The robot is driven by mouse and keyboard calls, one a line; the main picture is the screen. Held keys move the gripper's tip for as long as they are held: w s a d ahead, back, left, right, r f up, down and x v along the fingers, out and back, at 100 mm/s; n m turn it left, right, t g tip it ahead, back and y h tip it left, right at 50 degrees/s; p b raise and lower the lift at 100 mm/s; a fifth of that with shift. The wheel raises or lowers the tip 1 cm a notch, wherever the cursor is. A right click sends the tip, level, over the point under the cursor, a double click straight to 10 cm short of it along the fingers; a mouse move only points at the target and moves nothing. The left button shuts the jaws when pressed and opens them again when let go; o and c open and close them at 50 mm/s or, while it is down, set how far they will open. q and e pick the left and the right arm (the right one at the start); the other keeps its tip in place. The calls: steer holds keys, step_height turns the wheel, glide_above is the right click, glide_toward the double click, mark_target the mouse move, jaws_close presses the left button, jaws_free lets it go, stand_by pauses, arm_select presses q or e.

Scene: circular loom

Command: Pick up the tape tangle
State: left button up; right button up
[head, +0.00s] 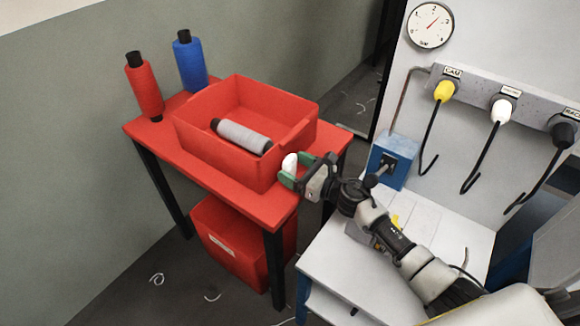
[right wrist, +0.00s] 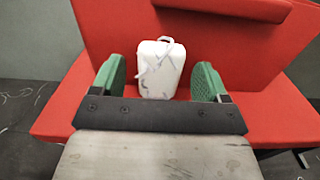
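The tape tangle, a white rounded lump with a loose pale strand, sits on the red table in front of the red bin's wall. It shows in the head view (head: 289,162) and in the right wrist view (right wrist: 157,80). My right gripper (head: 297,169) has green fingers and reaches it from the right. In the right wrist view the gripper (right wrist: 160,82) is open, with the tangle between the fingers and a gap on each side. Its lower part is hidden by the gripper body. My left gripper is not in view.
The red bin (head: 205,143) holds a grey spool (head: 243,136). Red (head: 144,90) and blue (head: 189,64) spools stand at the table's (head: 245,205) back left. A white bench (head: 345,265) and a panel with hanging cables (head: 475,100) are on the right.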

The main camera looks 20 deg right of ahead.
steer(key=c, duration=0.9)
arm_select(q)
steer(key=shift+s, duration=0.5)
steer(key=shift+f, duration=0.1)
arm_select(e)
steer(key=shift+r, duration=0.15)
steer(key=shift+s+a+r, duration=0.1)
steer(key=shift+s+r, duration=0.05)
steer(key=shift+s, duration=0.05)
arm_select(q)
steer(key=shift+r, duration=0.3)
arm_select(e)
steer(key=s+a, duration=0.2)
steer(key=s, duration=0.3)
steer(key=s+a, duration=0.3)
steer(key=s, duration=0.2)
steer(key=s+a, duration=0.2)
steer(key=s, duration=0.4)
steer(key=shift+a, duration=0.2)
steer(key=shift+o, duration=1.1)
steer(key=c, duration=0.4)
steer(key=shift+o, duration=0.2)
